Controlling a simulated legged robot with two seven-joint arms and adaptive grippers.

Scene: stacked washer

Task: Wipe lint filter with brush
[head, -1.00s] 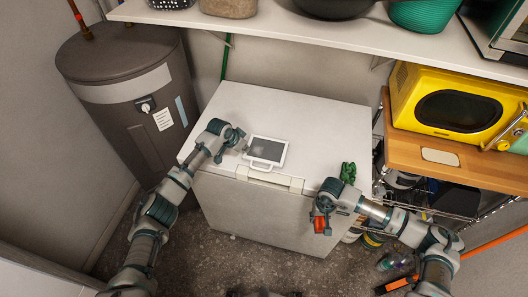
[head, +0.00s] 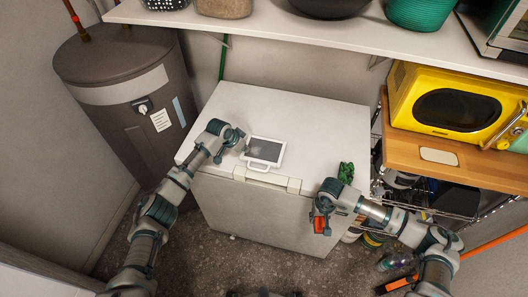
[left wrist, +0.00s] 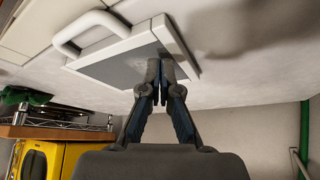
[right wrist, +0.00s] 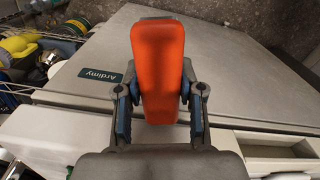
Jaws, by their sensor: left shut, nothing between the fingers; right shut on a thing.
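The lint filter (head: 264,151), a white frame with a grey mesh and a white handle, lies on top of the white chest (head: 300,115). My left gripper (head: 236,138) is shut and empty at the filter's left edge. In the left wrist view, its fingertips (left wrist: 161,80) overlap the edge of the filter (left wrist: 115,65); I cannot tell whether they touch it. My right gripper (head: 321,210) is shut on an orange object (right wrist: 158,65), probably the brush, in front of the chest's right front edge. No bristles show.
A green crumpled item (head: 346,172) lies at the chest's right edge. A dark tank (head: 130,110) stands at left. A shelf (head: 290,35) hangs above the back. A wooden-topped rack (head: 400,148) with a yellow microwave (head: 455,105) stands at right. The chest's top behind the filter is clear.

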